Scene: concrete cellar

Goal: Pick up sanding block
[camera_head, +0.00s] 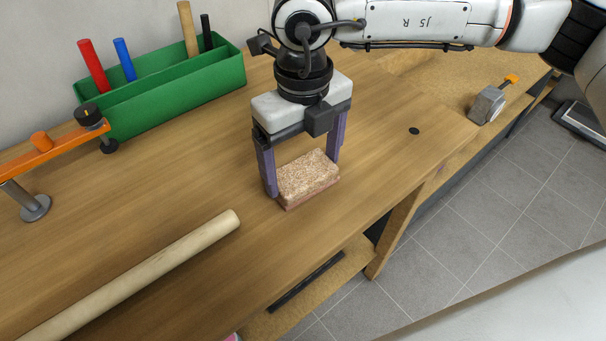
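The sanding block (309,181) is a small reddish-tan, grainy block lying flat on the wooden workbench (180,185). My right gripper (302,176) points down over it in the head view, with purple fingers spread to either side of the block. The left finger is beside the block's left end and the right finger is by its far right side. I cannot tell whether either finger touches the block. My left gripper is not in view.
A green tool box (172,93) with upright tools stands at the back left. An orange clamp (55,148) is at the left. A wooden rod (140,275) lies at the front left. A grey vise (487,105) sits on the right bench edge. Bare bench surrounds the block.

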